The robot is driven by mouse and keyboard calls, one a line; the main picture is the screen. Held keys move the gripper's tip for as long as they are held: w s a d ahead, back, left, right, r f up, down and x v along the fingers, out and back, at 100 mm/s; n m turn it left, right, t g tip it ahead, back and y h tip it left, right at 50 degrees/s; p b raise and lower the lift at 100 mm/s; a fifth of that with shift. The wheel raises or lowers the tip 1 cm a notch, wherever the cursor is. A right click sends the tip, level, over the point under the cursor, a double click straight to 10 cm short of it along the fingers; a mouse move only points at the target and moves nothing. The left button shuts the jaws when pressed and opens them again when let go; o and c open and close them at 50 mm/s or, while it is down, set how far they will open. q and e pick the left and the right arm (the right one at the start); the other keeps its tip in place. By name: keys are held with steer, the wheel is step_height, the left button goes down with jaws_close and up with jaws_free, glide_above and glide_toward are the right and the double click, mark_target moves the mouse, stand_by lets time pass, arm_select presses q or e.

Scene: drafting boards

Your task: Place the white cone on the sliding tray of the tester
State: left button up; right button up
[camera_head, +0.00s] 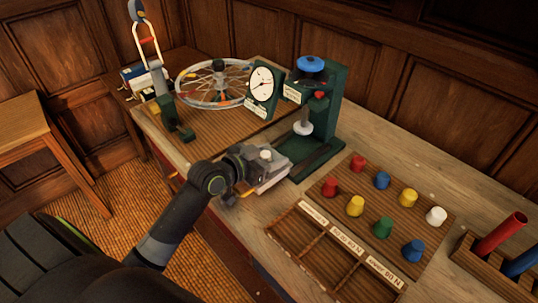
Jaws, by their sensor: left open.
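The white cone (435,216) stands on the right side of a wooden board, among several coloured cones, with no gripper near it. The tester is a dark green stand (329,112) with a blue knob on top, a round white dial at its left and a pale plunger under its head. Its low dark base (316,160) reaches toward the front; I cannot clearly tell the sliding tray from it. My left gripper (274,178) is open, beside the left front of this base, and seems empty. Its finger ends are hard to make out. My right gripper is not in view.
The cone board (394,199) lies right of the tester. A divided wooden tray (318,238) with labels lies in front. A rack with red and blue tubes (499,236) stands far right. A spoked wheel (214,83) is at the back left.

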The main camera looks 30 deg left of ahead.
arm_select(q)
steer(key=shift+r, duration=0.15)
steer(key=shift+s+a, duration=0.15)
steer(key=shift+s, duration=0.1)
steer(key=v, duration=1.1)
steer(key=shift+s+r, duration=0.15)
steer(key=shift+s, duration=0.1)
